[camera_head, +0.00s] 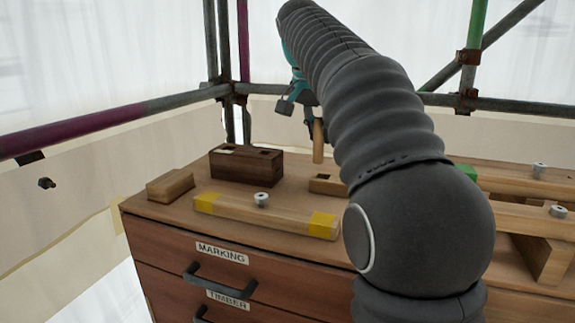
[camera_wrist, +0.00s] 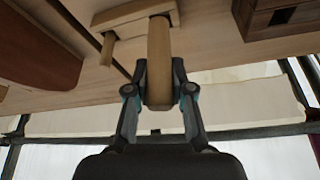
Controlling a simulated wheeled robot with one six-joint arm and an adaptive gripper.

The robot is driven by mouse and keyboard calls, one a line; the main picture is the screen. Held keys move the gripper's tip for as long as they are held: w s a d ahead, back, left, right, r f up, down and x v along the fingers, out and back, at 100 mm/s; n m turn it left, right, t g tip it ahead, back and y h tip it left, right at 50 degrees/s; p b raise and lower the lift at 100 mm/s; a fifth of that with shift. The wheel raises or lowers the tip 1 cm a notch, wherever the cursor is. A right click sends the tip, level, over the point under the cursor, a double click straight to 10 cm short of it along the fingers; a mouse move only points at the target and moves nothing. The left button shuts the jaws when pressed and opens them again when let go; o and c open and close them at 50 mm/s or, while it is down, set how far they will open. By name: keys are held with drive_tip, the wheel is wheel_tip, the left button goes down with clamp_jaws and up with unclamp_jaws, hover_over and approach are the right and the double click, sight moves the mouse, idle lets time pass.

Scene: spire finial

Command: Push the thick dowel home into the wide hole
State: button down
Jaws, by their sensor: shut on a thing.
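My gripper (camera_head: 314,117) is shut on a pale wooden dowel (camera_head: 318,143), which hangs roughly upright below it over the back of the bench top. In the wrist view the fingers of my gripper (camera_wrist: 160,92) clasp the sides of the thick dowel (camera_wrist: 160,55). The dowel's far end overlaps a light wooden piece (camera_wrist: 125,14); I cannot tell whether they touch. A dark wooden block (camera_head: 240,168) with openings in its top stands left of the dowel. Which hole is wide is unclear.
A light bar with yellow ends (camera_head: 275,217) and a grey knob lies along the front. A small wooden block (camera_head: 170,186) sits at the left edge. Wooden rails (camera_head: 510,183) with knobs stand at right. Scaffold tubes (camera_head: 120,115) surround the bench. My arm hides the middle.

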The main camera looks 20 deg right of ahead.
drive_tip(key=shift+w+a+f+b, duration=0.2)
drive_tip(key=shift+w+a+f, duration=0.55)
drive_tip(key=shift+f, duration=0.55)
drive_tip(key=shift+w+a+f+b, duration=0.25)
drive_tip(key=shift+w+a+f, duration=0.25)
drive_tip(key=shift+a+f, duration=0.65)
drive_tip(key=shift+w+a+f+b, duration=0.2)
drive_tip(key=shift+w+a+f, duration=0.45)
drive_tip(key=shift+f, duration=0.85)
drive_tip(key=shift+f, duration=0.1)
drive_tip(key=c, duration=1)
unclamp_jaws()
